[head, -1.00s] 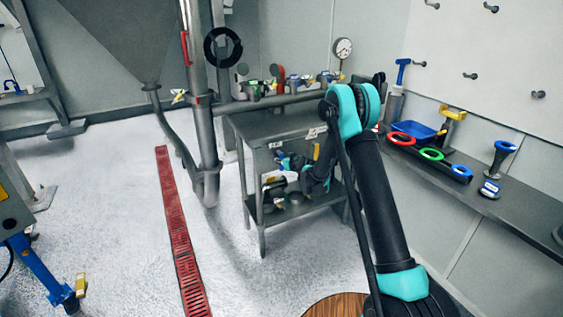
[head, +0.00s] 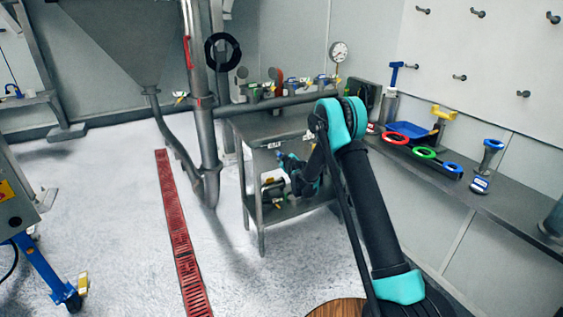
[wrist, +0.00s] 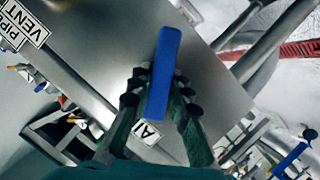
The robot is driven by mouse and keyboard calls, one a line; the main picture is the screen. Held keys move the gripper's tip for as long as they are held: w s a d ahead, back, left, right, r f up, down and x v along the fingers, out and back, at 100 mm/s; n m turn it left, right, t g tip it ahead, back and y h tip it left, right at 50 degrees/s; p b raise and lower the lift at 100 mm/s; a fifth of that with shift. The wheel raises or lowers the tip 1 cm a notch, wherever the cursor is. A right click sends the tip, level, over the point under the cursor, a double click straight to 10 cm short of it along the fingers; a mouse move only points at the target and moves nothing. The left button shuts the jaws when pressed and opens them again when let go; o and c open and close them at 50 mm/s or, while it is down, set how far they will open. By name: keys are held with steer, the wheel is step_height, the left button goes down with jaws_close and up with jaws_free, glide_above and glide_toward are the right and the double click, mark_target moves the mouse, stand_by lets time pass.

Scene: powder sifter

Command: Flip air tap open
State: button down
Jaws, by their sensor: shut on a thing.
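A flat blue handle (wrist: 164,75) stands between the fingers of my gripper (wrist: 162,88) in the wrist view. The gripper is shut on it. A white label (wrist: 150,132) with the letters "AI" shows beside the handle, partly hidden by a finger. In the head view my gripper (head: 284,158) is small, at the front of the grey metal table (head: 262,126), below its top edge. The handle's valve body is hidden, and I cannot tell its angle from the head view.
A "PIPE VENT" label (wrist: 22,26) is at the wrist view's upper left. Another blue handle (wrist: 290,158) is at its lower right. A grey pipe (head: 265,104) runs over the table. The floor around the red drain grating (head: 178,240) is clear.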

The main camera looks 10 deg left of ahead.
steer(key=n+t, duration=0.1)
steer(key=n, duration=0.2)
steer(key=r+n+t+h, duration=0.1)
steer(key=shift+w+d+n+t, duration=0.2)
steer(key=shift+d+n+t, duration=0.1)
steer(key=shift+d, duration=0.05)
steer(key=shift+w+d+r+n+t, duration=0.1)
steer(key=shift+r+n+t, duration=0.15)
steer(key=shift+n, duration=0.45)
steer(key=shift+s+r+n+t, duration=0.1)
steer(key=shift+n+t, duration=0.25)
steer(key=shift+n, duration=0.35)
steer(key=shift+w+d+r+n+t, duration=0.1)
steer(key=shift+r+n+t, duration=0.15)
steer(key=shift+n, duration=0.45)
steer(key=c, duration=1.4)
jaws_free()
steer(key=v, duration=0.7)
steer(key=shift+s, duration=0.3)
steer(key=shift+h, duration=0.3)
